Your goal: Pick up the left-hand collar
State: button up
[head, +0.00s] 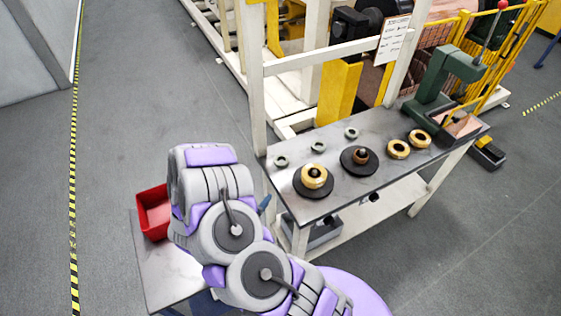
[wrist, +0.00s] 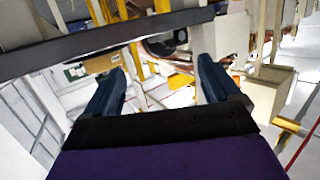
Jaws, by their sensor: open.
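In the head view, two loose brass ring-shaped collars lie side by side on the metal bench (head: 345,193), right of centre: the left-hand collar (head: 398,149) and the right-hand collar (head: 420,138). Another brass ring-like piece (head: 314,182) sits on the left black disc (head: 314,193). A brown fitting (head: 361,156) stands on the right black disc (head: 346,160). My gripper's two blue fingers are wide apart and empty in the wrist view (wrist: 160,80). In the head view, my arm mostly hides the gripper, left of the bench and away from the collars. No collar is recognisable in the wrist view.
Several small grey-green rings (head: 318,147) lie along the bench's back edge. A green press-like tool (head: 436,95) stands at the right end. A white post (head: 257,90) rises at the left corner. A red bin (head: 153,213) sits on a low table beside my arm.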

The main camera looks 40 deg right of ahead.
jog(key=d, duration=0.2)
jog(key=b, duration=0.2)
send_near(278, 164)
jog(key=shift+h, duration=0.3)
jog(key=d, duration=0.1)
jog(key=d+f, duration=0.1)
jog(key=d, duration=0.3)
jog(key=shift+w+d+f, duration=0.1)
jog(key=shift+w+f, duration=0.15)
jog(key=shift+w+d, duration=0.2)
jog(key=shift+d, duration=0.05)
jog(key=shift+w+a+r, duration=0.1)
jog(key=shift+w+a, duration=0.05)
jog(key=shift+a, duration=0.3)
jog(key=shift+w+a+r, duration=0.1)
jog(key=shift+a, duration=0.35)
jog(key=shift+w+d, duration=0.25)
jog(key=b+x, duration=0.1)
jog(key=x, duration=0.4)
jog(key=shift+s+d+f, duration=0.1)
jog(key=shift+d+f, duration=0.05)
jog(key=shift+d, duration=0.5)
jog(key=shift+a, duration=0.75)
jog(key=shift+c, duration=1.4)
jog(key=shift+d, duration=0.3)
jog(key=c, duration=1)
